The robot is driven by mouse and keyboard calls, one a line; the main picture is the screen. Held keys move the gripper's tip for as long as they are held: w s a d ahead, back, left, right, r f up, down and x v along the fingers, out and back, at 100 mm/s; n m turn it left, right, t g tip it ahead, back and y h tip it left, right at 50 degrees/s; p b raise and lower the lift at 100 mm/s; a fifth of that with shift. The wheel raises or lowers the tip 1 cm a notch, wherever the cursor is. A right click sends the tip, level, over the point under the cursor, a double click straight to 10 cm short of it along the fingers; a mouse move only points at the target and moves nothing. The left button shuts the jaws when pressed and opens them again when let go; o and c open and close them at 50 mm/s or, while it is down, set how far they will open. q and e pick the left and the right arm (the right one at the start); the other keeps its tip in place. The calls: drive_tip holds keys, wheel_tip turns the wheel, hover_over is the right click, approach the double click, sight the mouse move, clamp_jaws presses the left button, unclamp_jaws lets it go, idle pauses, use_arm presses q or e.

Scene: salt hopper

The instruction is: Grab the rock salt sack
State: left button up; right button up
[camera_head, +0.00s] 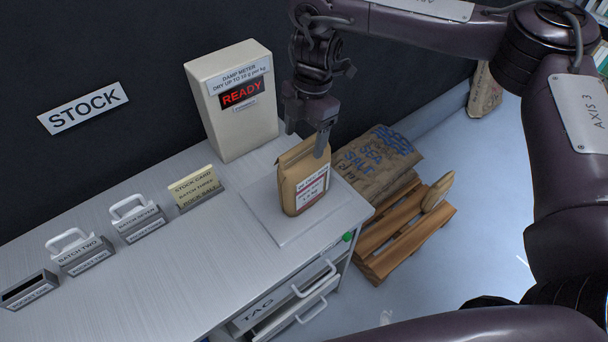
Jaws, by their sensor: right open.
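A small brown paper sack (290,187) with a white and red label stands upright on a flat plate (264,213) at the right end of the bench. The label is too small to read surely as rock salt. My right gripper (307,141) points down at the top of the sack, its jaws open. One finger overlaps the sack's upper right side in the picture; the other is at its upper left. I cannot tell whether either finger touches the paper. My left gripper is not in view.
A damp meter (234,119) reading READY stands behind the plate. A stock card (196,186) and handled batch blocks (137,214) line the bench. A large sea salt sack (372,162) lies on a wooden pallet (405,238) to the right. Drawers (290,306) below stand partly open.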

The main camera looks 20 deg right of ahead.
sight(305, 143)
drive_tip(key=f, duration=0.1)
drive_tip(key=f+p, duration=0.1)
drive_tip(key=f, duration=0.1)
drive_tip(key=shift+s+a+f+p, duration=0.15)
drive_tip(key=shift+s+f+p, duration=0.15)
drive_tip(key=shift+f+p, duration=0.1)
drive_tip(key=shift+f, duration=0.5)
drive_tip(key=shift+a, duration=0.1)
clamp_jaws()
drive_tip(key=shift+w+r, duration=0.15)
drive_tip(key=shift+w, duration=0.05)
